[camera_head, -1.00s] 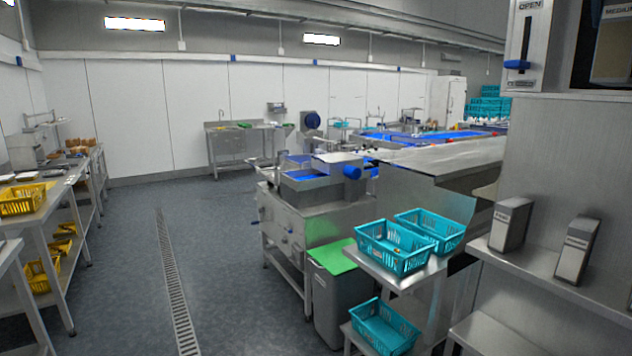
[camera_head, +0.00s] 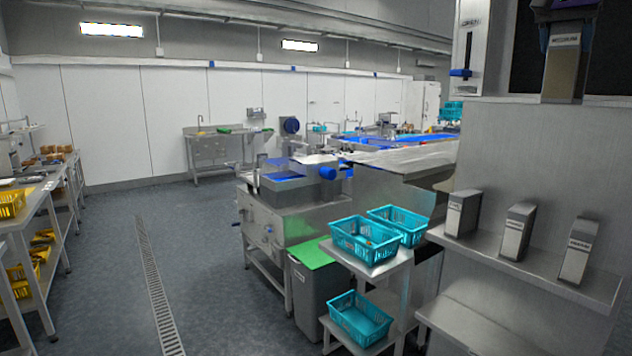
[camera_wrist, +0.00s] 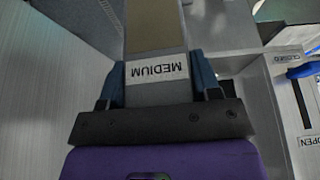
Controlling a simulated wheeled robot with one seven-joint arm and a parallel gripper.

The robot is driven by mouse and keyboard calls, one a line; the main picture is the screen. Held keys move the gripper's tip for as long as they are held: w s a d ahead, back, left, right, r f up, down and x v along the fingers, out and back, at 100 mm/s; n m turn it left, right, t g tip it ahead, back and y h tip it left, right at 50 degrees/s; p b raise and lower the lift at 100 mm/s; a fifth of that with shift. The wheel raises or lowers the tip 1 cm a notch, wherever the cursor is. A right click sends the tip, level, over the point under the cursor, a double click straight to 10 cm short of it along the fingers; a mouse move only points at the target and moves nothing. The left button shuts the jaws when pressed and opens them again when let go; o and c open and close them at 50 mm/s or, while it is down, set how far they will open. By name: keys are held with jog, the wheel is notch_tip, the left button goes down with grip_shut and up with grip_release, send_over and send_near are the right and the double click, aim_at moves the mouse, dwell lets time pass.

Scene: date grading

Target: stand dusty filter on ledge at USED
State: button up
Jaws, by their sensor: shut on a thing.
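My gripper (camera_head: 566,36) is at the top right of the head view, its blue fingers shut on the sides of a filter (camera_head: 562,76). The filter has a tan face and a white label. It hangs upright in front of a dark opening in the grey cabinet. In the wrist view the filter (camera_wrist: 156,38) sits between my gripper's fingers (camera_wrist: 158,68), and its label reads MEDIUM. The ledge (camera_head: 545,267) runs along the cabinet below and bears three upright grey labelled cartridges (camera_head: 518,231). Their labels are too small to read, and I see no legible USED mark.
A blue-handled slider (camera_head: 461,72) is left of the opening; the wrist view shows its CLOSED and OPEN marks. Below the ledge is a lower shelf (camera_head: 480,318). Teal baskets (camera_head: 365,240) stand on a stand to the left. Gaps show between the cartridges.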

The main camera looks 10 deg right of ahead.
jog(key=w+a+f+n+t+y, duration=0.1)
jog(key=w+a+f+n, duration=0.15)
jog(key=w+f, duration=0.8)
jog(key=w+a+f+n, duration=0.25)
jog(key=w+f, duration=0.25)
jog(key=f, duration=1)
jog(key=w+a+f+n+t+y, duration=0.15)
jog(key=w+a+f, duration=0.25)
jog(key=w+f, duration=0.65)
jog(key=s+a+f+n, duration=0.2)
jog(key=a+f, duration=0.4)
jog(key=f, duration=0.5)
jog(key=s+a+f+n+y, duration=0.1)
jog(key=s+a+f, duration=0.4)
jog(key=f, duration=0.7)
jog(key=s+a+f+n, duration=0.3)
jog(key=s+a+f, duration=0.1)
jog(key=a+f, duration=0.5)
notch_tip(320, 180, down, 2)
jog(key=shift+s+f+y, duration=0.2)
jog(key=shift+s+y, duration=0.05)
jog(key=shift+y, duration=0.1)
jog(key=shift+w+n, duration=0.1)
jog(key=shift+n, duration=0.15)
